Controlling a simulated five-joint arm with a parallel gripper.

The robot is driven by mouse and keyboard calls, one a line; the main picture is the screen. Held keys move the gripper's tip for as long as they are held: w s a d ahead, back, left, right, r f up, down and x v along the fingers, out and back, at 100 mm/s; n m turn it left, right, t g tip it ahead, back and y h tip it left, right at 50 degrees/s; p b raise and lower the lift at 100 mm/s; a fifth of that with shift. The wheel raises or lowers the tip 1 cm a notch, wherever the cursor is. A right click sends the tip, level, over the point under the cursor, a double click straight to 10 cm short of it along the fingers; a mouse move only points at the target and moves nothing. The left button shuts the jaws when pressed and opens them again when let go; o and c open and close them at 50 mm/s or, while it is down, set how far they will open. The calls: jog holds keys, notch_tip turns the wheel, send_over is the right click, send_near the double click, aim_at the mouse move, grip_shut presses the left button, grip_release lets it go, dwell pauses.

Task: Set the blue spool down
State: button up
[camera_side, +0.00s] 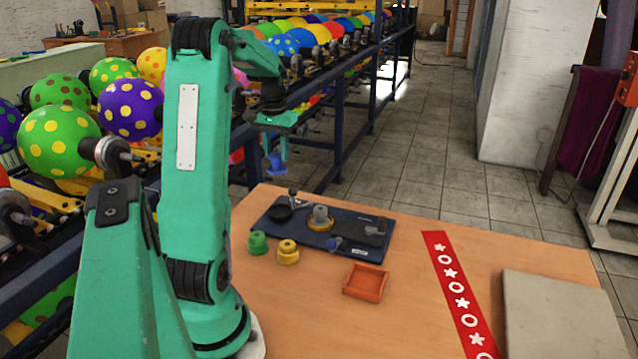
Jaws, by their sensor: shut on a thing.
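The blue spool (276,164) is held up in the air near the back left edge of the table (410,275). My gripper (276,152) is shut on it from above, and the spool hangs below the fingertips, apart from the table. The fingers are small in this view and their exact contact with the spool is hard to see. A green spool (258,243) and a yellow spool (288,253) stand upright on the table at the near edge of a dark blue board.
The dark blue board (355,252) carries several small fittings. An orange tray (366,284) appears empty. A red patterned strip (459,300) and a grey slab (560,315) lie to the right. Racks of balloons (57,142) stand behind on the left. Bare table surrounds the tray.

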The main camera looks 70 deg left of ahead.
jog(key=w+d+r+m, duration=0.1)
jog(key=w+d+m, duration=0.4)
jog(key=d, duration=0.7)
jog(key=w+d+r+m, duration=0.1)
jog(key=w+d+m, duration=0.35)
jog(key=d, duration=0.75)
jog(key=s+d+f+m, duration=0.15)
jog(key=d+m, duration=0.25)
jog(key=d, duration=0.6)
jog(key=s+d+m, duration=0.3)
jog(key=d+m, duration=0.2)
jog(key=d, duration=0.5)
jog(key=shift+n, duration=0.25)
jog(key=shift+a+f, duration=0.2)
jog(key=shift+f, duration=2.15)
send_over(365, 284)
notch_tip(365, 284, down, 7)
jog(key=shift+f, duration=2)
